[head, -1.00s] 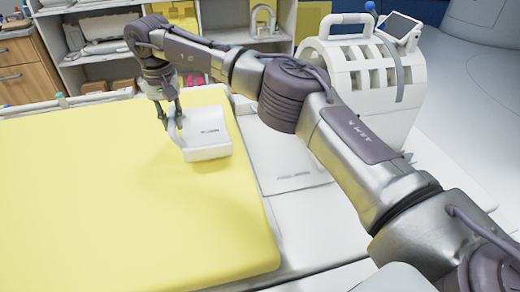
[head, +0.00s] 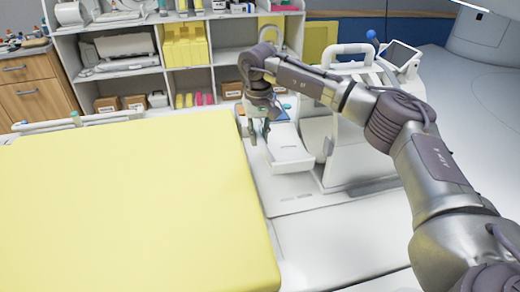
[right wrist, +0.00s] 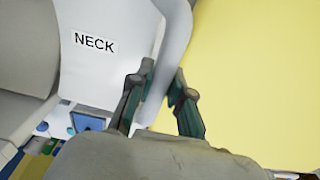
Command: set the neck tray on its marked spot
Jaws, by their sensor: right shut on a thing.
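The neck tray (head: 290,155) is a white curved tray, at the centre of the head view. In the right wrist view the tray (right wrist: 95,75) carries the label "NECK". My right gripper (head: 260,138) is at the tray's left side, and its fingers (right wrist: 160,105) are shut on the tray's raised rim. A pale panel with small printed marks (head: 297,196) lies on the white surface just in front of the tray. I cannot tell whether the tray touches the surface below, and it hides part of it. My left gripper is not in view.
A yellow pad (head: 130,210) fills the left, its edge close to the gripper. Shelves (head: 160,75) stand behind. The white surface in front (head: 335,240) is clear.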

